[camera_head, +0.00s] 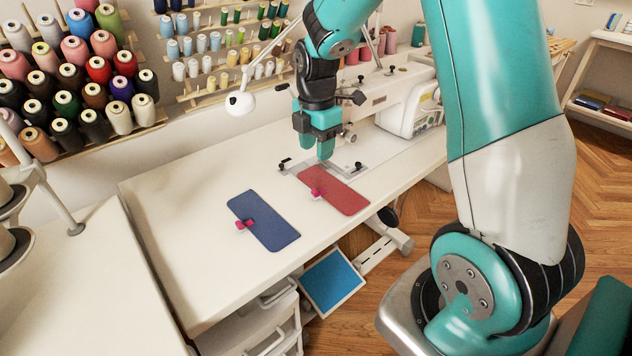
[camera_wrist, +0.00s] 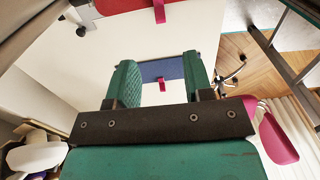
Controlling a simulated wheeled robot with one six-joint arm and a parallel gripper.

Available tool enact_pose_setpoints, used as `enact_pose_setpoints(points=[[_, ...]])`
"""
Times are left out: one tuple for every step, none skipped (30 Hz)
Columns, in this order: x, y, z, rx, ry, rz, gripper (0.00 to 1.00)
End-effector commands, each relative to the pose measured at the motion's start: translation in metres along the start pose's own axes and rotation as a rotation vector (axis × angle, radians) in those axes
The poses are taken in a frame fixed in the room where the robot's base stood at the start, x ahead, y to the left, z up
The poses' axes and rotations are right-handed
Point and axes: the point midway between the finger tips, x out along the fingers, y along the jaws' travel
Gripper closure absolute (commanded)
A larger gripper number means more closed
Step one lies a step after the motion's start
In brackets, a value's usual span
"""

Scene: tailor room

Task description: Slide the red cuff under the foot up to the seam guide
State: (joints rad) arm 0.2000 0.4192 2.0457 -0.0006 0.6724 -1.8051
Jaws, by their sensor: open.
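The red cuff (camera_head: 343,197) lies flat on the white sewing table with a pink tab (camera_head: 316,193) on its left edge. Its far end reaches the metal plate by the machine. In the wrist view the red cuff (camera_wrist: 112,5) shows only at the top edge. The white sewing machine (camera_head: 400,100) stands behind my gripper. I cannot make out the foot or the seam guide clearly.
A blue cuff (camera_head: 268,225) with a pink tab (camera_head: 244,225) lies left of the red one. Black knobs (camera_head: 358,166) stand by the plate. A white lamp (camera_head: 240,102) hangs at the back. The table's left part is clear; thread racks line the wall.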

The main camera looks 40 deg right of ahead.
Motion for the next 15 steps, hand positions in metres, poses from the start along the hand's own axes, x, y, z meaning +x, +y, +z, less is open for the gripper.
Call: enact_pose_setpoints(points=[[0.013,-0.001,0.0,0.0,0.001,-0.005,0.53],[0.02,-0.001,-0.001,0.0,0.002,-0.006,0.53],[0.028,-0.001,-0.001,0.0,0.002,-0.005,0.53],[0.035,-0.001,-0.001,0.0,0.002,-0.006,0.53],[0.041,-0.001,-0.001,0.0,0.002,-0.005,0.53],[0.049,-0.001,-0.001,0.0,0.002,-0.005,0.53],[0.055,-0.001,-0.001,0.0,0.002,-0.005,0.53],[0.062,-0.001,-0.001,0.0,0.002,-0.005,0.53],[0.07,-0.001,-0.001,0.0,0.002,-0.005,0.53],[0.075,-0.001,-0.001,0.0,0.002,-0.004,0.53],[0.081,-0.001,-0.001,0.0,0.002,-0.004,0.53],[0.088,-0.001,-0.001,0.0,0.001,-0.003,0.53],[0.092,-0.001,-0.001,0.001,0.002,-0.004,0.53],[0.097,-0.001,-0.001,0.0,0.001,-0.003,0.53],[0.102,-0.001,-0.001,0.001,0.001,-0.002,0.53]])
